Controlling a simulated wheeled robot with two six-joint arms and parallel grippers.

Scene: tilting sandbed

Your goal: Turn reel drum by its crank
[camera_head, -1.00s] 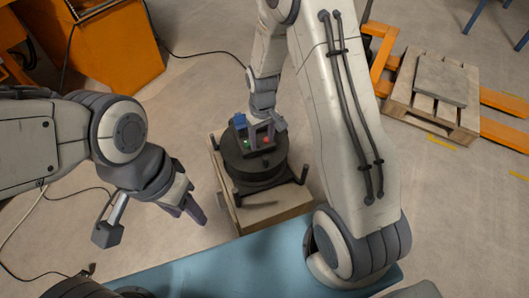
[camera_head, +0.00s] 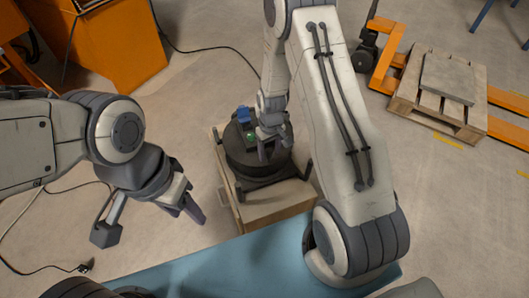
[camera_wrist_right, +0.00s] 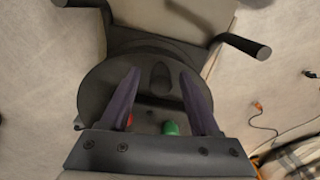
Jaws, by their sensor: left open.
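The reel drum (camera_head: 243,157) is a dark round body with a green button (camera_head: 250,136) and a blue part (camera_head: 243,114) on top. In the right wrist view the drum (camera_wrist_right: 100,90) shows a raised dark lump (camera_wrist_right: 160,76), a red button (camera_wrist_right: 130,119) and a green button (camera_wrist_right: 170,128). I cannot tell which part is the crank. My right gripper (camera_head: 268,152) is over the drum top; its fingers (camera_wrist_right: 160,74) are apart, one on either side of the lump, with no visible grip. My left gripper (camera_head: 190,212) is open and empty, left of the drum.
The drum stands on a wooden box (camera_head: 270,207) with dark bars (camera_wrist_right: 245,45) around it. A blue surface (camera_head: 250,265) lies in front. An orange cabinet (camera_head: 115,45) is at back left; a pallet (camera_head: 440,120) with an orange pallet truck is at right. Cables lie on the floor.

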